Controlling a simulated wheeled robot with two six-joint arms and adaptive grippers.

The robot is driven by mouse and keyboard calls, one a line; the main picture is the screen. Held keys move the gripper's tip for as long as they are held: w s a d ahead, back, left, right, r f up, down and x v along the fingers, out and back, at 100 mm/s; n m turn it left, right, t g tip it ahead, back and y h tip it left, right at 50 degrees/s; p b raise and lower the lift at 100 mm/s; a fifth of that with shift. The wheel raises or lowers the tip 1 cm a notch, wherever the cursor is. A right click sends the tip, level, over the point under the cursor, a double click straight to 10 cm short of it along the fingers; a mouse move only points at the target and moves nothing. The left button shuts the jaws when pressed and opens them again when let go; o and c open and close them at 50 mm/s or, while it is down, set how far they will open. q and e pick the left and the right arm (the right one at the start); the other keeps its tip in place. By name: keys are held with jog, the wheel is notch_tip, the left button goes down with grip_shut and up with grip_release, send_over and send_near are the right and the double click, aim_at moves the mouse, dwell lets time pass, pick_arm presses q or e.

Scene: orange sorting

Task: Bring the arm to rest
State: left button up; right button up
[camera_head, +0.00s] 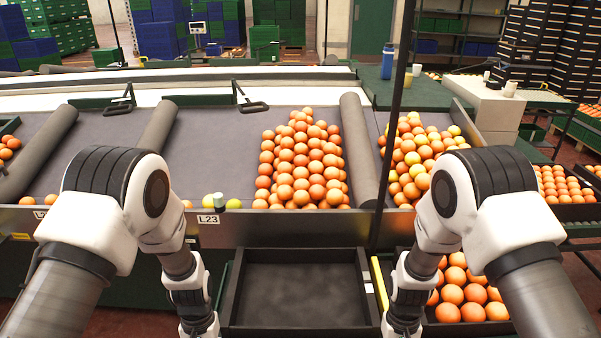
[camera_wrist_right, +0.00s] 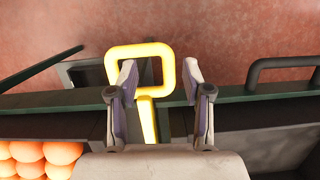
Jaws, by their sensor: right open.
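Both of my arms reach down to the bottom edge in the head view, bent at the elbows, and their grippers are out of that picture. My right gripper (camera_wrist_right: 160,82) shows in the right wrist view. Its two fingers are spread apart with nothing held between them. A yellow loop handle (camera_wrist_right: 142,49) on a yellow bar (camera_wrist_right: 147,118) shows beyond and partly between the fingers; I cannot tell how far below them it is. My left gripper is not seen.
An empty dark crate (camera_head: 298,297) stands between my forearms. A crate of oranges (camera_head: 467,293) is right of it, beside a yellow strip (camera_head: 379,284). The sorting table (camera_head: 235,140) ahead holds an orange pile (camera_head: 301,165) and another mixed pile (camera_head: 412,155). A roller (camera_head: 362,150) separates them.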

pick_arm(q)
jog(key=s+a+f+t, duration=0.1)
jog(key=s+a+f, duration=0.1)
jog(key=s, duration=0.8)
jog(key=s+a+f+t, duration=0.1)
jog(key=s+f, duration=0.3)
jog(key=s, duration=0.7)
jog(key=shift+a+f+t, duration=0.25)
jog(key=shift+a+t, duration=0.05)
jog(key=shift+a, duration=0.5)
pick_arm(e)
jog(key=s+d+f+t, duration=0.1)
jog(key=s+d+f, duration=0.1)
jog(key=s, duration=0.8)
jog(key=s+d+f+t, duration=0.1)
jog(key=s+f, duration=0.3)
jog(key=s, duration=0.7)
jog(key=shift+d+f+t, duration=0.25)
jog(key=shift+d+t, duration=0.05)
jog(key=shift+d, duration=0.55)
